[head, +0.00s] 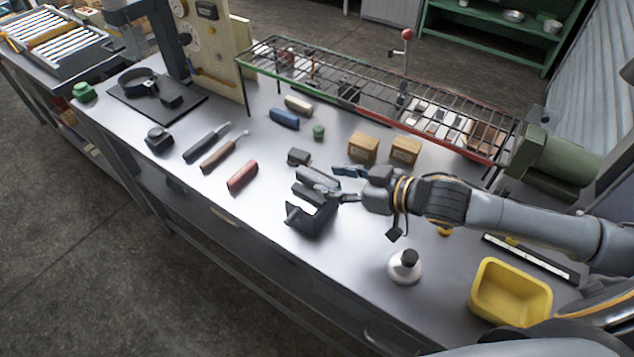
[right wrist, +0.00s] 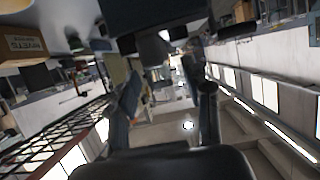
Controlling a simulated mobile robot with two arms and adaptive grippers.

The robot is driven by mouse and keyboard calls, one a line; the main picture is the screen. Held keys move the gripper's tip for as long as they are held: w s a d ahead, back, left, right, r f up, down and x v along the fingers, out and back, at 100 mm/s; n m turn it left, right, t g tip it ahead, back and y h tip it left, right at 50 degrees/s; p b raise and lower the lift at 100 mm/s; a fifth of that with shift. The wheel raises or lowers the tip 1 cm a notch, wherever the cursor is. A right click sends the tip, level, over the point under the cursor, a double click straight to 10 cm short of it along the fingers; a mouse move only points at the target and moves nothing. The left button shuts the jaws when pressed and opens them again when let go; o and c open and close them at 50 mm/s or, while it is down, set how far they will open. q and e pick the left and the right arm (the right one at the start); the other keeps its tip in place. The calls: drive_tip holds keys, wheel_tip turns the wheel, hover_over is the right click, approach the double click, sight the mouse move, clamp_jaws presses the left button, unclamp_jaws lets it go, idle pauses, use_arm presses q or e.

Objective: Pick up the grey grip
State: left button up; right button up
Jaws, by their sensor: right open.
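The grey grip (head: 318,177) is a rounded grey bar near the middle of the bench in the head view. It shows just above a black angular holder (head: 308,221); whether it touches the holder is unclear. My right gripper (head: 334,181) reaches in from the right, close beside the grip, with its jaws open. One finger shows behind the grip's right end. In the right wrist view the two fingers (right wrist: 170,88) stand apart with no grip clearly visible between them. My left gripper is not in view.
Red (head: 242,175), blue (head: 284,119) and cream (head: 298,105) grips lie on the bench. Two brown boxes (head: 363,148) stand behind my right gripper, below a wire rack (head: 380,90).

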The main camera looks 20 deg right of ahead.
sight(317, 176)
drive_tip(key=shift+b+x, duration=0.5)
drive_tip(key=shift+x, duration=1.25)
drive_tip(key=shift+d, duration=0.1)
drive_tip(key=shift+c, duration=0.4)
clamp_jaws()
drive_tip(key=shift+r, duration=0.1)
